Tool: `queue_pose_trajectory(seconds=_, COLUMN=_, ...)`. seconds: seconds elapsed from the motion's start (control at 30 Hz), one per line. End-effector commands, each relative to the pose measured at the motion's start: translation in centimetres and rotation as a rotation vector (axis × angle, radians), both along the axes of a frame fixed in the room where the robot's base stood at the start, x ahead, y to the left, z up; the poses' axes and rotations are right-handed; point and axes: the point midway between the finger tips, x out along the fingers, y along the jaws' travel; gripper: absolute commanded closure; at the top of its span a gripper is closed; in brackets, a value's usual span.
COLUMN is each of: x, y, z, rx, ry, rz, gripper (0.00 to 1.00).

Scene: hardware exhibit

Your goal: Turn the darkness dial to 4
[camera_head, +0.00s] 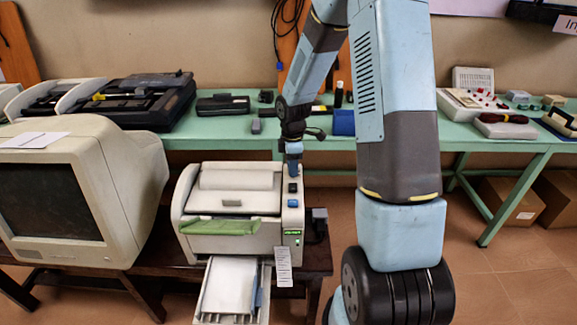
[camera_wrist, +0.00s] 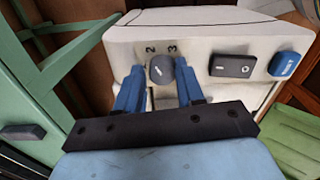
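The darkness dial (camera_wrist: 161,70) is a small dark grey round knob on the white top panel of the machine (camera_head: 240,180). In the wrist view the printed numerals 2 and 3 show just behind it; 4 is not visible. A short pale mark is on the dial, but its exact pointing is too small to tell. My gripper (camera_wrist: 160,74) has one blue finger on each side of the dial; whether they touch it is unclear. In the head view my gripper (camera_head: 294,158) points down at the machine's back right corner and hides the dial.
A black rocker switch (camera_wrist: 232,66) and a blue button (camera_wrist: 284,64) sit beside the dial. A green tray (camera_head: 220,227) and a paper tray (camera_head: 229,288) are at the machine's front. A beige monitor (camera_head: 112,170) stands left. A green table (camera_head: 460,138) with equipment runs behind.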

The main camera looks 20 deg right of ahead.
Motion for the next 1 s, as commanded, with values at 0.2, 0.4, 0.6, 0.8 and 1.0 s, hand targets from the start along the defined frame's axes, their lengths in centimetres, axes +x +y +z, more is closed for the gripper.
queue_pose_trajectory(seconds=0.2, x=0.2, y=0.0, z=0.1, rx=0.000, ry=-0.006, rz=0.000, gripper=0.89)
queue_pose_trajectory(seconds=0.4, x=0.4, y=1.1, z=0.2, rx=0.001, ry=-0.010, rz=0.004, gripper=0.99)
queue_pose_trajectory(seconds=0.6, x=0.5, y=0.2, z=0.2, rx=0.000, ry=-0.013, rz=-0.026, gripper=0.99)
queue_pose_trajectory(seconds=0.8, x=0.6, y=-0.1, z=0.2, rx=-0.001, ry=-0.015, rz=-0.048, gripper=0.99)
queue_pose_trajectory(seconds=1.0, x=0.6, y=0.0, z=0.3, rx=0.000, ry=-0.016, rz=-0.047, gripper=0.99)
